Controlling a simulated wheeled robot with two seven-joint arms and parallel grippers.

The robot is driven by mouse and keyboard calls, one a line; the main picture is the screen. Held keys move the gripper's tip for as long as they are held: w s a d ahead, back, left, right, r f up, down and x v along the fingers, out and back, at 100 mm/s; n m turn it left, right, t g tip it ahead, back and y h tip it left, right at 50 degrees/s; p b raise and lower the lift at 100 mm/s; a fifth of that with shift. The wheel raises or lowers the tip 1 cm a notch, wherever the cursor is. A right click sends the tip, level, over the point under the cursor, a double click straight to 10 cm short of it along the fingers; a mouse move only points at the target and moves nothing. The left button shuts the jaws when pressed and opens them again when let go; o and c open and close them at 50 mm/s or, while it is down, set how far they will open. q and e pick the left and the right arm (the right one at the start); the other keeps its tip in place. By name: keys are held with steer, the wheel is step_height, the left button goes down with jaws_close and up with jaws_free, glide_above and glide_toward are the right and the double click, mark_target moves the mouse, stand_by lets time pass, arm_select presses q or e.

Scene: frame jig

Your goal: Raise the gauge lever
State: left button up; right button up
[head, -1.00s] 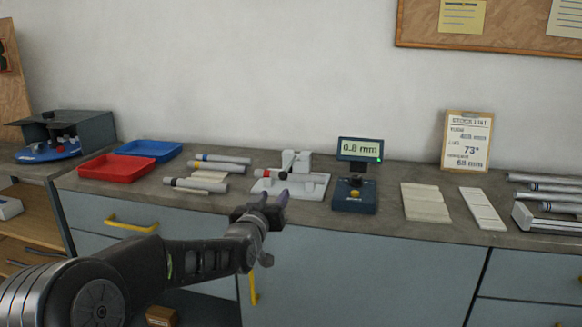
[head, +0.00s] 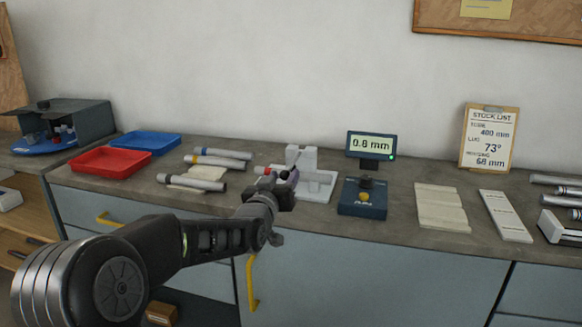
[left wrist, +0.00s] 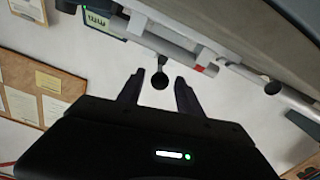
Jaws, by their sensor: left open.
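The gauge is a white fixture (head: 318,184) on the bench, wired or set beside a display (head: 371,146) that reads 0.8 mm. Its lever ends in a black round knob, which shows in the left wrist view (left wrist: 160,81). A silver tube with a red band (left wrist: 198,68) lies at the fixture. My left gripper (head: 290,181) is open in front of the fixture and partly hides the lever in the head view. In the left wrist view its two fingers (left wrist: 158,92) stand on either side of the knob, with gaps showing. My right gripper is not in view.
A dark blue box with a yellow button (head: 363,196) stands right of the fixture. Banded tubes (head: 220,162) lie left, beyond them red (head: 110,162) and blue (head: 148,142) trays. Pale plates (head: 442,208) lie right. The bench front edge runs below my arm.

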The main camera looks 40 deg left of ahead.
mark_target(291, 165)
arm_select(q)
steer(key=x, duration=0.7)
steer(key=shift+w+p, duration=0.1)
steer(key=shift+p, duration=0.25)
jaws_close()
stand_by(1.1)
